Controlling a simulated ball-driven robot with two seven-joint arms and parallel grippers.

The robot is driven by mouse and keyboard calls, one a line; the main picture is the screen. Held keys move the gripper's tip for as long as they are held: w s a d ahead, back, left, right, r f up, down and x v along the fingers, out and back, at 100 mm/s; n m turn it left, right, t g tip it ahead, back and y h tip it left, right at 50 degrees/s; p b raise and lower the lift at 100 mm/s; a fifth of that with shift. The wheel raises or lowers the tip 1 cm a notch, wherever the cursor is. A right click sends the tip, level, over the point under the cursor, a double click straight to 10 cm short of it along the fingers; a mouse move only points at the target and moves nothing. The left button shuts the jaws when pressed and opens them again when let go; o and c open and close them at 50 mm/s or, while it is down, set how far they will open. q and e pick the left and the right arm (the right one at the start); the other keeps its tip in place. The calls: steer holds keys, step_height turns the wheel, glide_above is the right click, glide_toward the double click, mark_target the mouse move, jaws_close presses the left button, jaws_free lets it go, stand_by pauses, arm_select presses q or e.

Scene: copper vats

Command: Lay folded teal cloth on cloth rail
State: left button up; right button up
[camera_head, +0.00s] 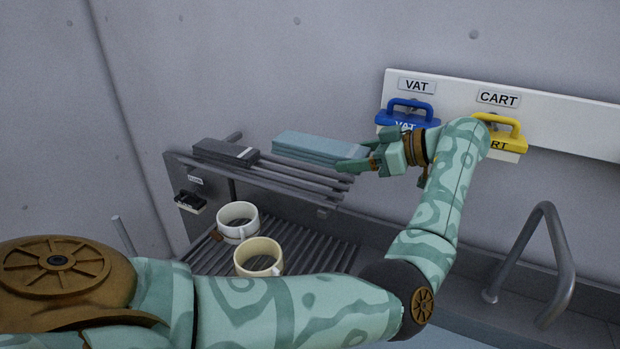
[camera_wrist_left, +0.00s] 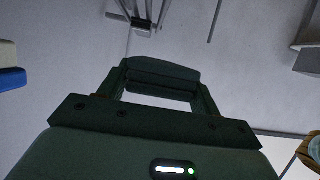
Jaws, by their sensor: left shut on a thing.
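The folded teal cloth (camera_head: 318,147) is a flat, light teal block in the head view, over the right part of the cloth rail (camera_head: 305,180). The rail is a set of dark parallel bars on the wall side. My left gripper (camera_head: 360,152) reaches in from the right and is shut on the cloth's right end. The cloth looks level and very close above the bars; I cannot tell whether it touches them. My right gripper is not in view.
A dark grey folded cloth (camera_head: 225,151) lies on the rail's left part. A white mug (camera_head: 238,221) and a cream mug (camera_head: 259,257) stand on the slatted rack below. Blue VAT (camera_head: 408,115) and yellow CART (camera_head: 500,128) handled items hang on the white board. A grey tap (camera_head: 552,250) stands right.

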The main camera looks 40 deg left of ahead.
arm_select(q)
steer(key=a, duration=0.1)
steer(key=a+f, duration=0.1)
steer(key=a, duration=0.1)
steer(key=a+f, duration=0.1)
steer(key=shift+w+a, duration=0.15)
glide_above(321, 191)
steer(key=d, duration=0.1)
step_height(321, 191, down, 4)
steer(key=shift+d+f, duration=0.1)
steer(key=shift+f, duration=0.35)
steer(key=f, duration=0.1)
steer(key=a+f, duration=0.1)
steer(key=f, duration=0.1)
steer(key=shift+a+f, duration=0.1)
steer(key=shift+f, duration=0.45)
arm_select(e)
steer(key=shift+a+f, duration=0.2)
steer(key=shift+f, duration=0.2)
arm_select(q)
steer(key=shift+f, duration=0.1)
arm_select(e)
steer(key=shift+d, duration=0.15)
arm_select(q)
steer(key=o, duration=1.2)
steer(key=shift+f, duration=0.1)
steer(key=shift+c, duration=0.2)
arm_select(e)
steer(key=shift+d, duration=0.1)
